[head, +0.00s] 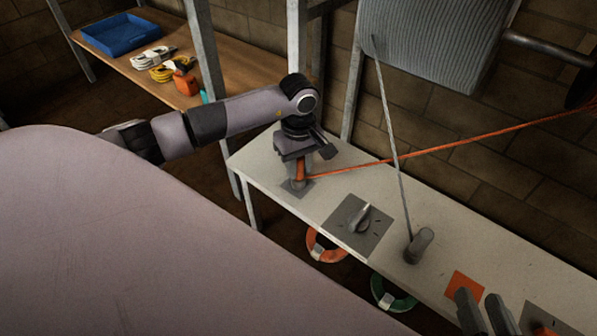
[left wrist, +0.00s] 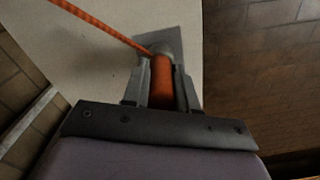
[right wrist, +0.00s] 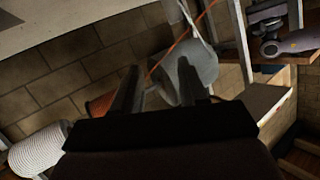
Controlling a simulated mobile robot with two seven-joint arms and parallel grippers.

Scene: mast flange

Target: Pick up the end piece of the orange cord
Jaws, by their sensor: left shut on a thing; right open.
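The orange cord (head: 450,145) runs taut from the upper right down to its end piece (head: 299,172), an orange cylinder at the left end of the pale bench. My left gripper (head: 298,160) is shut around this end piece from above. In the left wrist view the end piece (left wrist: 162,82) lies between both fingers, and the cord (left wrist: 105,25) leads away to the upper left. The end piece is over a grey fitting on a square plate; I cannot tell if it is seated there. My right gripper (head: 482,312) is open and empty over the bench's near right part.
The bench (head: 335,157) carries a grey plate with a knob (head: 362,217), a grey post (head: 419,245) with a grey line rising from it, and an orange square (head: 465,287). Orange (head: 326,246) and green (head: 393,294) rings hang at its front. A wooden shelf (head: 245,68) stands behind.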

